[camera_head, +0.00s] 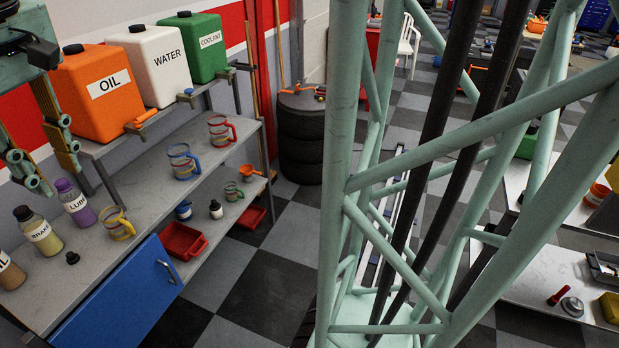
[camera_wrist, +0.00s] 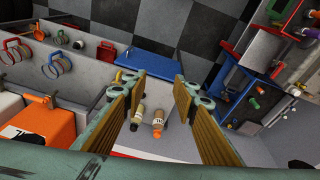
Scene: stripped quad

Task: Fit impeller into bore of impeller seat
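My gripper (camera_head: 48,165) shows at the left edge of the head view, above the shelf unit's left end. In the wrist view its two padded fingers (camera_wrist: 159,88) stand apart with nothing between them, so it is open and empty. A grey round part with a raised middle (camera_head: 572,306) lies on the light bench at the lower right of the head view, far from my gripper. It is too small to tell whether it is the impeller or the impeller seat. I cannot make out the other part in either view.
Orange OIL (camera_head: 104,86), white WATER (camera_head: 160,64) and green COOLANT (camera_head: 203,46) containers stand on the upper shelf. Bottles and mugs stand below, near a blue cabinet door (camera_head: 120,292). My green lattice column blocks much of the view. The light bench (camera_head: 548,262) also holds a red tool (camera_head: 558,297).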

